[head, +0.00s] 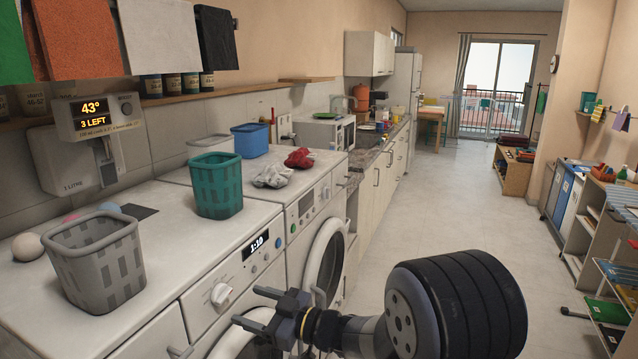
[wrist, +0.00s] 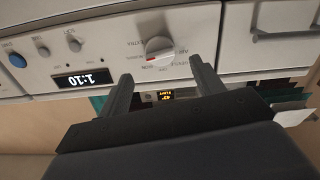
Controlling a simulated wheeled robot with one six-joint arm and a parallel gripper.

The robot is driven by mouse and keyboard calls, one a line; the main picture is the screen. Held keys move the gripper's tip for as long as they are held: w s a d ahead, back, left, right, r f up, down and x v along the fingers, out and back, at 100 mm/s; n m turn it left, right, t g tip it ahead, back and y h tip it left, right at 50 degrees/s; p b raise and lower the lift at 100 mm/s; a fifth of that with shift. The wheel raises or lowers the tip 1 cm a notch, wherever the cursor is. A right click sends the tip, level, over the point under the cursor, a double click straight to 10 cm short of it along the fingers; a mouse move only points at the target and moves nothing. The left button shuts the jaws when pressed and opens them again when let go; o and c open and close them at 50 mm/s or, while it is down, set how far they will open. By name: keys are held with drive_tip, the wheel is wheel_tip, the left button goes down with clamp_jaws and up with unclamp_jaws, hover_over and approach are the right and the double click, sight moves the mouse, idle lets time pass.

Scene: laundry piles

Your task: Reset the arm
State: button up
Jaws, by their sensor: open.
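My gripper (head: 268,312) is at the lower middle of the head view, in front of the washing machines. Its two fingers are spread apart and nothing shows between them. In the wrist view my gripper (wrist: 157,80) points at the front panel of a washer (wrist: 110,50), with a white dial and a display reading 1:10. The same washer (head: 215,240) stands at the left in the head view, its display lit. My arm reaches in from the bottom right. Part of the round washer door is hidden behind my gripper.
On the machine tops stand a grey basket (head: 95,265), a teal basket (head: 215,185) and a blue basket (head: 250,140). Red cloth (head: 299,158) and patterned cloth (head: 272,176) lie beside them. Shelves (head: 600,240) line the right. The floor (head: 455,205) between is clear.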

drive_tip(key=x, duration=0.6)
drive_tip(key=shift+s+d+n+b, duration=0.4)
drive_tip(key=shift+d+n+b, duration=0.5)
drive_tip(key=shift+n+b, duration=1.5)
drive_tip(key=shift+s+d+n+b, duration=0.35)
drive_tip(key=shift+d+n+b, duration=0.55)
drive_tip(key=shift+n+b, duration=1.45)
drive_tip(key=shift+s+d+n+b, duration=0.4)
drive_tip(key=shift+d+n+b, duration=0.8)
drive_tip(key=shift+n, duration=2.15)
drive_tip(key=shift+a, duration=0.25)
